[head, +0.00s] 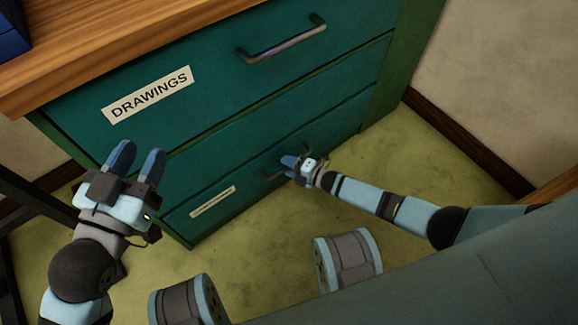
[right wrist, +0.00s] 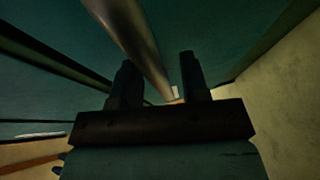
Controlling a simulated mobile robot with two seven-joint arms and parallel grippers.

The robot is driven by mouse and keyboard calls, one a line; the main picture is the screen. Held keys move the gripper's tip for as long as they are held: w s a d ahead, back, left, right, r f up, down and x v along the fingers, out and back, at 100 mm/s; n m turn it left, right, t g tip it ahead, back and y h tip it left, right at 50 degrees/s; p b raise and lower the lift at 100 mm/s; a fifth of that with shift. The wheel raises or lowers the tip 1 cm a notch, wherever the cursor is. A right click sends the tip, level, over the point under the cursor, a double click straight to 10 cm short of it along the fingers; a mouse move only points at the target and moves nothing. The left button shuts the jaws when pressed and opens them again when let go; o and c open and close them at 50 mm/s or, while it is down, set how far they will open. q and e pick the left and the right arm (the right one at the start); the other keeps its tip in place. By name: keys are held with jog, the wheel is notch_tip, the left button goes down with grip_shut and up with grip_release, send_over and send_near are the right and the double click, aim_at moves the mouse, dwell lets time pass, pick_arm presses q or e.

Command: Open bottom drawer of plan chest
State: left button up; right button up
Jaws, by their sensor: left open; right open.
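The green plan chest (head: 230,125) fills the middle of the head view. Its top drawer has a "DRAWINGS" label and a metal bar handle. The bottom drawer (head: 245,191) is shut and has a small label (head: 212,201) too small to read. My right gripper (head: 287,162) is open at the bottom drawer's handle (head: 270,176), which it partly hides. In the right wrist view a metal bar (right wrist: 135,40) runs down between the open fingers; I cannot tell if they touch it. My left gripper (head: 137,158) is open and empty, in front of the chest's left side.
A wooden top (head: 120,45) lies on the chest, with a dark blue object (head: 12,30) at its left end. Beige walls with a dark skirting board (head: 470,145) stand to the right. The yellow-green floor (head: 420,165) before the chest is clear apart from my own parts.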

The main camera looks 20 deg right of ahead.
grip_shut()
pick_arm(q)
jog(key=shift+r, duration=0.1)
pick_arm(e)
jog(key=shift+s, duration=0.1)
